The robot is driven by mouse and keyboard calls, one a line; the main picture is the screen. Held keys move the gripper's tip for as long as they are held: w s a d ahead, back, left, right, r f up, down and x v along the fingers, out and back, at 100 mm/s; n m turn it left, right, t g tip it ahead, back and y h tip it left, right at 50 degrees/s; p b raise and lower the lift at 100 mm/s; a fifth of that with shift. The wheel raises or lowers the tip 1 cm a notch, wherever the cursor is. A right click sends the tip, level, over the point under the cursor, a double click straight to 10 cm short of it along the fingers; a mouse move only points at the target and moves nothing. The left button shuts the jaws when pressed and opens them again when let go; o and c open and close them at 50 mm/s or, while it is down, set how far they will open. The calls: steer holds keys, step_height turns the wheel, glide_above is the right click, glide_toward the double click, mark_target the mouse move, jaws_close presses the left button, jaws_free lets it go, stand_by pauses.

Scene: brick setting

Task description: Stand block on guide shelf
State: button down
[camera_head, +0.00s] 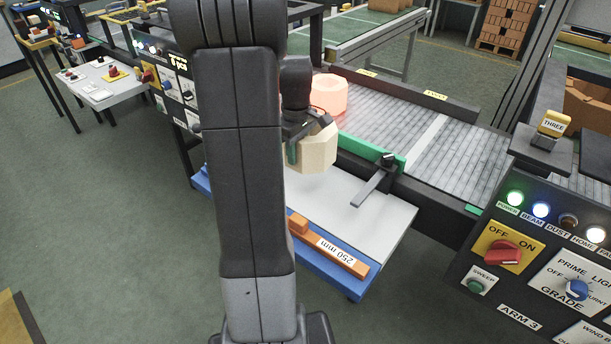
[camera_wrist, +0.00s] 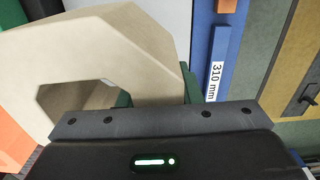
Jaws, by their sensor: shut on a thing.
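A beige block (camera_head: 318,150) with faceted sides is in my gripper (camera_head: 293,150), above the pale grey shelf (camera_head: 390,215) beside the conveyor. In the wrist view the block (camera_wrist: 135,45) fills the upper left and shows an angular opening. The gripper (camera_wrist: 155,98) is shut on the block's wall, with green finger pads showing. My arm covers part of the shelf's left side in the head view. I cannot tell whether the block touches the shelf.
A green guide bar (camera_head: 371,152) and a dark clamp with a grey lever (camera_head: 370,187) stand at the shelf's back edge. A salmon-coloured block (camera_head: 331,92) sits on the conveyor (camera_head: 385,112). A control panel (camera_head: 520,270) stands right.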

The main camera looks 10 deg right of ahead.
steer(key=shift+f, duration=4.8)
steer(key=shift+f, duration=0.2)
steer(key=c, duration=1)
jaws_free()
step_height(320, 180, up, 12)
steer(key=shift+r, duration=0.15)
